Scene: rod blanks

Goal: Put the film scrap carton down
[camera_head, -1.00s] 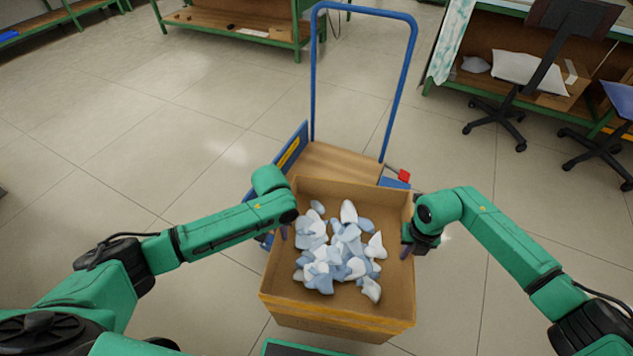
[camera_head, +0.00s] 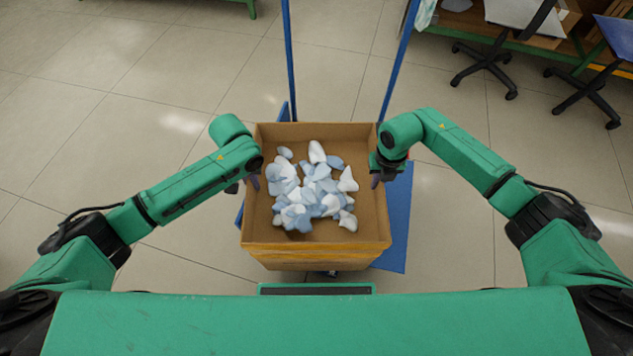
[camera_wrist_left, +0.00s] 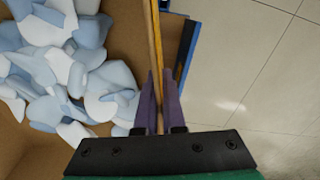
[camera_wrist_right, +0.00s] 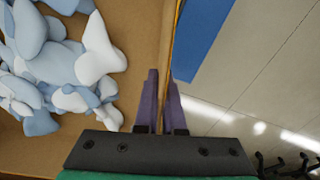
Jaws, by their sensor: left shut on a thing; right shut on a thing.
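The film scrap carton (camera_head: 316,252) is an open brown box with a yellow band, in the middle of the head view. It is full of white and pale blue film scraps (camera_head: 310,190). My left gripper (camera_head: 256,182) is shut on the carton's left wall, and its purple fingers pinch the rim in the left wrist view (camera_wrist_left: 157,90). My right gripper (camera_head: 376,180) is shut on the right wall, its fingers astride the rim in the right wrist view (camera_wrist_right: 161,90). The carton looks level. Its underside is hidden, so I cannot tell whether it touches the trolley.
A blue trolley (camera_head: 398,225) lies beneath and behind the carton, its deck mostly hidden and its blue handle posts (camera_head: 290,75) rising behind. Office chairs (camera_head: 590,85) and a green-framed bench (camera_head: 540,45) stand at the upper right. Open tiled floor (camera_head: 130,125) lies to the left.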

